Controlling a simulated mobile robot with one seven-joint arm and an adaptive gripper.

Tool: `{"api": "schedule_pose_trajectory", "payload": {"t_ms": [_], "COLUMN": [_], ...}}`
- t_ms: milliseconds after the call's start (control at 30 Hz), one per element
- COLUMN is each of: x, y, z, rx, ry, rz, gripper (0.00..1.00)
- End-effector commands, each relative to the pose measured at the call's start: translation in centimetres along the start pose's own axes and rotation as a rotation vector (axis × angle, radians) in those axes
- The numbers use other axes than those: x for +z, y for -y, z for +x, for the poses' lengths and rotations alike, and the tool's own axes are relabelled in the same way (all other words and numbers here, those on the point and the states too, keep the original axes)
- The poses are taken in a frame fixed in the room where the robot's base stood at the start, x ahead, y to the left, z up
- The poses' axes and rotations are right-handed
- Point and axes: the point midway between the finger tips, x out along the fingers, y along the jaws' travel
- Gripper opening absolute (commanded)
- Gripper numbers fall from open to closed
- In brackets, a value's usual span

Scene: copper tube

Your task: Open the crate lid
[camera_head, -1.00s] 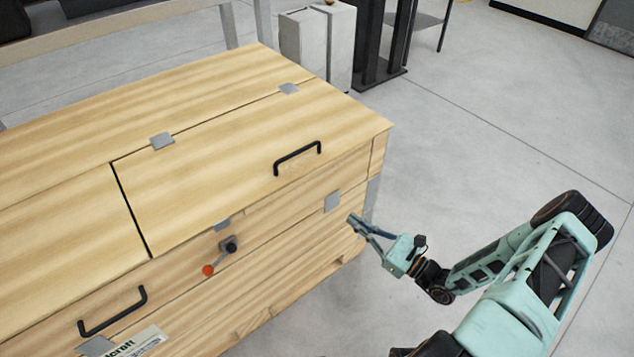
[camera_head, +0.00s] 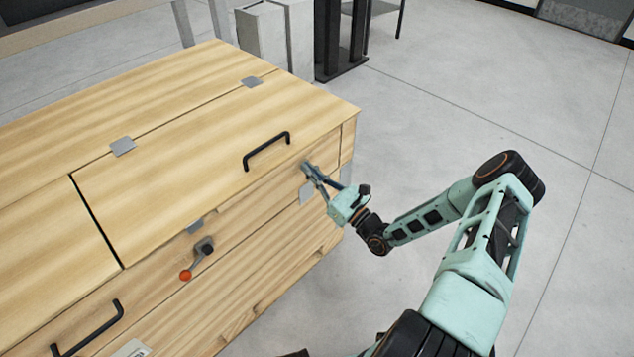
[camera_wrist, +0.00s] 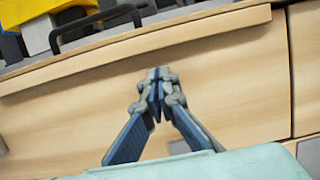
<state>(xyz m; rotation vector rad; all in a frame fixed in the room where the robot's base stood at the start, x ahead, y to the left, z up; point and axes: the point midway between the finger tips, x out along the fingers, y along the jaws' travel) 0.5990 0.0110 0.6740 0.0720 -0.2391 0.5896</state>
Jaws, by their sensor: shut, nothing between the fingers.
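The wooden crate (camera_head: 215,285) fills the left of the head view. Its lid (camera_head: 190,170) lies closed and flat on top, with grey hinges at its far edge and a black handle (camera_head: 267,151) near its right end. A latch with a red-tipped lever (camera_head: 197,259) sits on the front face below the lid's front edge. My gripper (camera_head: 306,166) is shut and empty in front of the crate's front face, right of and below the lid handle. In the wrist view my gripper (camera_wrist: 158,82) shows against the wooden front; contact cannot be told. The handle (camera_wrist: 95,22) shows at the top left there.
Another black handle (camera_head: 88,329) is on the crate's front at lower left. Grey block-like objects (camera_head: 275,38) and a dark stand (camera_head: 341,40) are behind the crate. The concrete floor (camera_head: 480,110) to the right is clear.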

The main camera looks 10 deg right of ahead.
Motion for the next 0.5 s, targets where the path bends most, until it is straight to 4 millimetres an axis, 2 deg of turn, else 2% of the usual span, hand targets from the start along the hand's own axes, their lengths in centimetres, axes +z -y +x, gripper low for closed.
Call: {"api": "schedule_pose_trajectory", "payload": {"t_ms": [200, 500], "x": [1.6, 1.8], "y": [-0.1, -0.1], "z": [0.3, 0.4], "rx": [0.001, 0.001], "ry": [0.000, 0.000], "rz": [0.001, 0.001], "gripper": [0.00, 0.00]}}
